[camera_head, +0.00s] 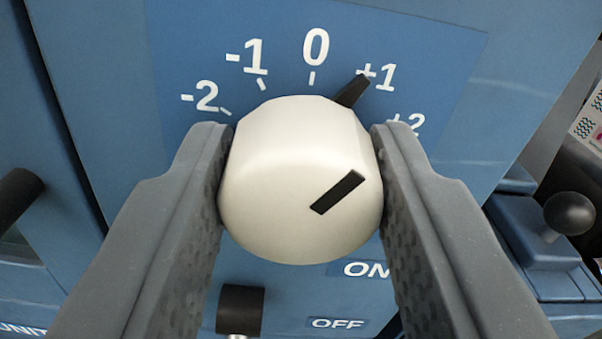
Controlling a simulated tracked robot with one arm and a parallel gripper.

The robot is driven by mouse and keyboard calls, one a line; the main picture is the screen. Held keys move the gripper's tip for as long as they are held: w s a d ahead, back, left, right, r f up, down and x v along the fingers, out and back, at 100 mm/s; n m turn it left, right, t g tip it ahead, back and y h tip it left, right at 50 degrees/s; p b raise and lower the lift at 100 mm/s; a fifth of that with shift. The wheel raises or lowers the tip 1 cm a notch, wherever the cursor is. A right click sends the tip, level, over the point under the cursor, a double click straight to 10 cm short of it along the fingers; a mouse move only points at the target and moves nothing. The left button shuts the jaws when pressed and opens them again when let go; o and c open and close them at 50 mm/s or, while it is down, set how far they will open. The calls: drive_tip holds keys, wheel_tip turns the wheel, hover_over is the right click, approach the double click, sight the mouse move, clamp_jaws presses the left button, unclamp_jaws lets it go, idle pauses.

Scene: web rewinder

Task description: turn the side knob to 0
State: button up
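The side knob (290,150) is a large white knob on a blue panel, seen close up in the head camera view. A black pointer (352,91) at its rim points up and right to the +1 mark. A black bar on its face (338,192) slants the same way. The printed scale runs from -2 to +2, with the 0 (315,47) at the top. My gripper (302,165) has one grey finger on each side of the knob. Both fingers appear to touch its sides. The +2 mark is partly hidden by the right finger.
Below the knob is a black-ended switch lever (241,308) beside ON and OFF labels (338,323). A black handle (18,195) is at the left edge. A black ball-ended lever (569,214) on a blue block stands at the right.

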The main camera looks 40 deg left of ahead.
drive_tip(key=n+b, duration=0.1)
drive_tip(key=b, duration=0.2)
drive_tip(key=shift+f+n, duration=0.2)
drive_tip(key=shift+n, duration=0.2)
drive_tip(key=n+b, duration=0.4)
drive_tip(key=shift+r, duration=0.1)
idle(0.4)
drive_tip(key=o, duration=1)
drive_tip(key=shift+r, duration=0.1)
